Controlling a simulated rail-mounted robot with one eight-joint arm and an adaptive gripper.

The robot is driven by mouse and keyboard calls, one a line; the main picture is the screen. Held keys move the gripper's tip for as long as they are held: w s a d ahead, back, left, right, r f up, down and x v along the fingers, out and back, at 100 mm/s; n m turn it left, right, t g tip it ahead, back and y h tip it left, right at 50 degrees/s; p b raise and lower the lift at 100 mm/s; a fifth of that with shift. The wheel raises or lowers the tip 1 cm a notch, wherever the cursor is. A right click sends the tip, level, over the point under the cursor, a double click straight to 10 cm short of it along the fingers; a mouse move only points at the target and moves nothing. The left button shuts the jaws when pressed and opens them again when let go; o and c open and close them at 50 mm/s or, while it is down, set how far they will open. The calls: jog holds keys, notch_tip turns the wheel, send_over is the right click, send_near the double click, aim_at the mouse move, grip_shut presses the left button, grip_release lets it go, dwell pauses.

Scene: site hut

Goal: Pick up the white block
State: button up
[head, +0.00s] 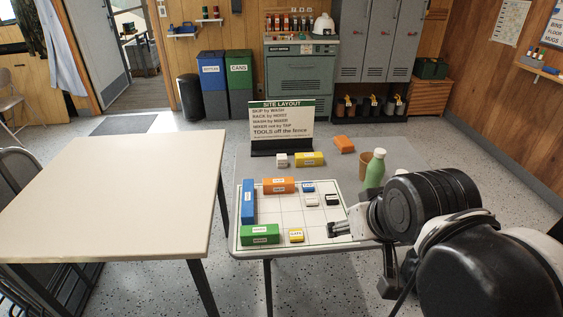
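A small white block (312,202) sits on the gridded white board, near its middle. Another small whitish block (282,160) with a label stands behind the board, left of a yellow block. My gripper (333,229) is low over the right front part of the board, to the right of and nearer than the white block on the grid. It is apart from both whitish blocks. Its fingers are small and dark here, and I cannot tell whether they are open or shut. No block shows clearly between them.
The board (275,216) also bears blue, orange, green, yellow and black blocks. A yellow block (309,159), an orange block (344,145), a sign (282,122), a brown cup (366,160) and a green bottle (375,171) stand behind. The cream table (120,190) at left is bare.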

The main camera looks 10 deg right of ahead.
jog(key=shift+o, duration=0.4)
jog(key=w+r+n+g, duration=0.1)
jog(key=w+r+n, duration=0.1)
jog(key=w+r, duration=0.35)
jog(key=w+r+n+g, duration=0.1)
jog(key=w+r+n, duration=0.15)
jog(key=w, duration=0.55)
jog(key=n+g+y+p, duration=0.15)
jog(key=n+g, duration=0.35)
jog(key=n, duration=0.8)
send_over(283, 156)
jog(key=d, duration=0.1)
notch_tip(283, 156, down, 18)
jog(key=r, duration=0.1)
jog(key=shift+m, duration=0.25)
jog(key=f, duration=0.5)
jog(key=f+b, duration=0.1)
jog(key=f, duration=0.2)
jog(key=shift+s+a+f, duration=0.1)
jog(key=shift+s+a, duration=0.1)
jog(key=shift+a, duration=0.2)
jog(key=shift+w+a+f+b, duration=0.15)
jog(key=shift+f+b, duration=0.05)
jog(key=shift+f, duration=1.1)
jog(key=shift+w+a+f+b, duration=0.1)
jog(key=shift+a+f+b, duration=0.1)
jog(key=shift+f, duration=1.1)
